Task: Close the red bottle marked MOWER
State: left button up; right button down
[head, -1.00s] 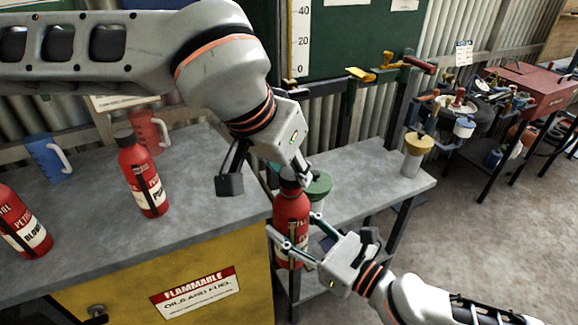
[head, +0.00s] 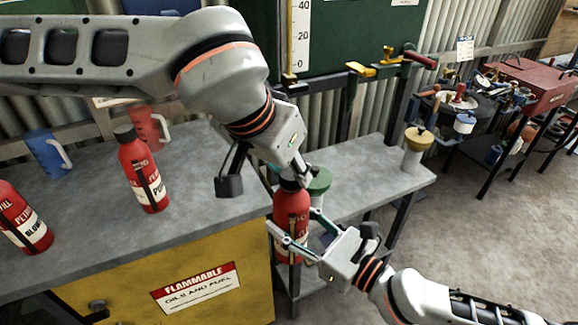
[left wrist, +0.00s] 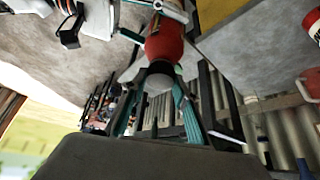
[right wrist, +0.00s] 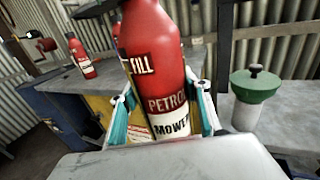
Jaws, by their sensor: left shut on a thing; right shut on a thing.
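The red bottle marked MOWER (head: 291,212) is upright, held off the near edge of the grey bench. Its label reads clearly in the right wrist view (right wrist: 160,75). My right gripper (head: 288,247) is shut around the bottle's lower body from the side. My left gripper (head: 290,172) comes from above and is shut at the bottle's top. In the left wrist view a dark round cap (left wrist: 160,74) sits at the bottle's top, between the left fingers. Whether the cap is fully seated cannot be told.
Another red petrol bottle (head: 142,172) and a red bottle marked BLOWER (head: 22,222) stand on the grey bench (head: 100,235). A blue jug (head: 46,154) and a red jug (head: 150,127) are behind. A green-lidded jar (head: 319,183) stands close behind the held bottle.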

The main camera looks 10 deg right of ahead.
pick_arm(q)
jog(key=m+g+h, duration=0.1)
jog(key=m, duration=0.2)
jog(key=shift+w+a, duration=0.1)
jog(key=shift+a, duration=0.05)
jog(key=o, duration=0.7)
jog(key=shift+c, duration=0.2)
jog(key=shift+r, duration=0.1)
jog(key=shift+r, duration=2.2)
jog(key=shift+c, duration=0.4)
